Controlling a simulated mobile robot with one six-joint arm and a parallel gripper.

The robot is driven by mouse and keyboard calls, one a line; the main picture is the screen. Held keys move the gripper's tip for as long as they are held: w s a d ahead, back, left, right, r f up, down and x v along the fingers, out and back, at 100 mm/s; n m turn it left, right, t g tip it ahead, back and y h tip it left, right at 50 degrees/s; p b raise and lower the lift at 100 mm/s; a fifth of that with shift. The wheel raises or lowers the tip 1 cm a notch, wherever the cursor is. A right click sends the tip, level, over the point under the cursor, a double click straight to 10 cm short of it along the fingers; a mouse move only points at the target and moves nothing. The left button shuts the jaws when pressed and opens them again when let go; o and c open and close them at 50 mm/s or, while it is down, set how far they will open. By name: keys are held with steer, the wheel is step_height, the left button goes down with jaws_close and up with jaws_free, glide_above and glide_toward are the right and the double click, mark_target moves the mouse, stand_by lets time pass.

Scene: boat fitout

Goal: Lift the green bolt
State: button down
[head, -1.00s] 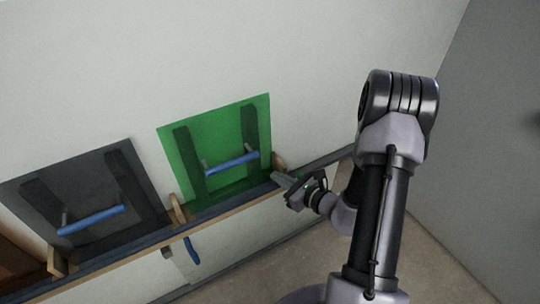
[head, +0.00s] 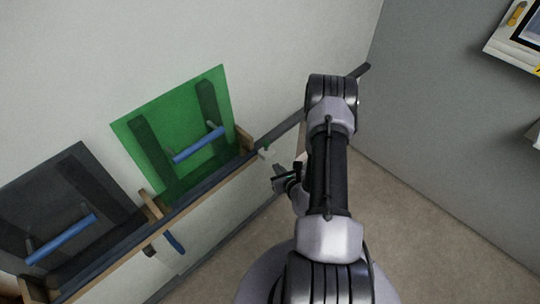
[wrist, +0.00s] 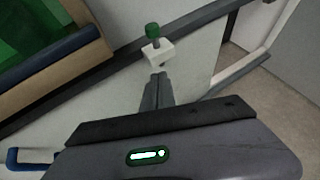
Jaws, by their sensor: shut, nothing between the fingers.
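The green bolt (wrist: 152,30) stands upright with a ribbed green head in a small white block (wrist: 158,51) on the dark rail in the wrist view. In the head view the white block (head: 267,150) is tiny beside the rail, and the bolt is too small to make out clearly. My gripper (wrist: 158,77) is shut and empty. In the wrist view its fingertips point at the block from just below it, apart from the bolt. In the head view my gripper (head: 276,178) is below and right of the block's spot, partly hidden by my arm.
A green panel (head: 150,125) with a blue handle (head: 199,145) and a dark panel (head: 75,165) with another blue handle (head: 62,238) lean on the wall. The dark rail (head: 283,130) runs along wooden-sided bins. A grey wall (head: 440,130) stands right; the floor (head: 400,230) is clear.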

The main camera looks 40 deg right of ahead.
mark_target(266, 149)
steer(key=w, duration=0.2)
steer(key=w+d, duration=0.1)
steer(key=w, duration=0.1)
steer(key=w+d, duration=0.1)
steer(key=w, duration=0.1)
steer(key=shift+w+f, duration=0.15)
steer(key=shift+w, duration=0.1)
steer(key=shift+w+d+r, duration=0.1)
steer(key=shift+w+r, duration=0.15)
steer(key=shift+w, duration=0.1)
